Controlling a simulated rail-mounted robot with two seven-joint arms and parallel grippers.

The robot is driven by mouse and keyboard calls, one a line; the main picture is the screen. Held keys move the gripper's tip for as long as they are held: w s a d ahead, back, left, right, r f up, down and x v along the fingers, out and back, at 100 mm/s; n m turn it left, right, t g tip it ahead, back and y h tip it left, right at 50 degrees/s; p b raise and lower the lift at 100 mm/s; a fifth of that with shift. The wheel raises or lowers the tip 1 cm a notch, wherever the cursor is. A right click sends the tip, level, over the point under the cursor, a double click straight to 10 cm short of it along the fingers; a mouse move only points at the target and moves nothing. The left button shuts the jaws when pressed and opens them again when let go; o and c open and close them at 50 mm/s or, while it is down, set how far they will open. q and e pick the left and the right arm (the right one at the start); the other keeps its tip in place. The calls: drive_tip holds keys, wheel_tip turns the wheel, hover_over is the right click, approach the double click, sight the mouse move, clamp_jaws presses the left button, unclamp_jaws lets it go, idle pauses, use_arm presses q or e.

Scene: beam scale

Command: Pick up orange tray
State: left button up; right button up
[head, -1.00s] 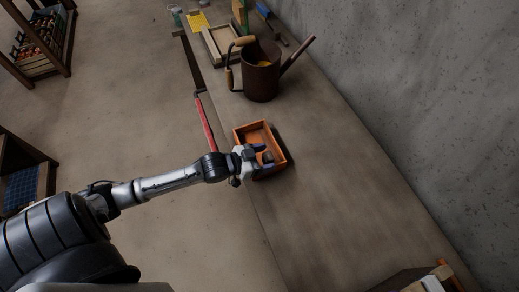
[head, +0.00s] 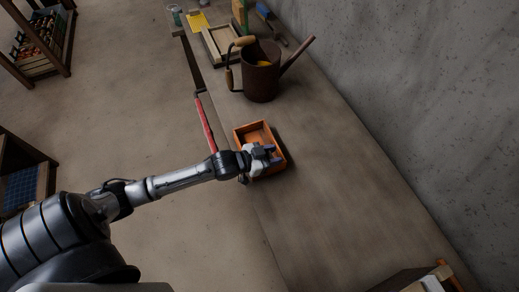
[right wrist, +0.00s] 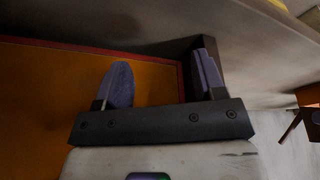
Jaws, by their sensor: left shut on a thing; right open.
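The orange tray (head: 243,138) is an open, shallow box on the bench, in the middle of the head view. My left gripper (head: 270,154) reaches in from the left over the tray's near part, its bluish fingers shut on the tray. The gripper hides where the fingers meet it. My right gripper (right wrist: 160,82) shows in the right wrist view, with its two purple-grey fingers apart. An orange surface with a dark red edge (right wrist: 60,90) lies close below and left of it; I cannot tell whether it is the tray.
A brown watering can (head: 261,78) stands on the bench (head: 330,190) beyond the tray. A red bar (head: 206,122) lies along the bench's left edge. A grey wall (head: 430,110) bounds the right. The bench right of the tray is clear.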

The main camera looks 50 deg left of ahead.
use_arm(q)
clamp_jaws()
drive_tip(key=shift+r, duration=0.1)
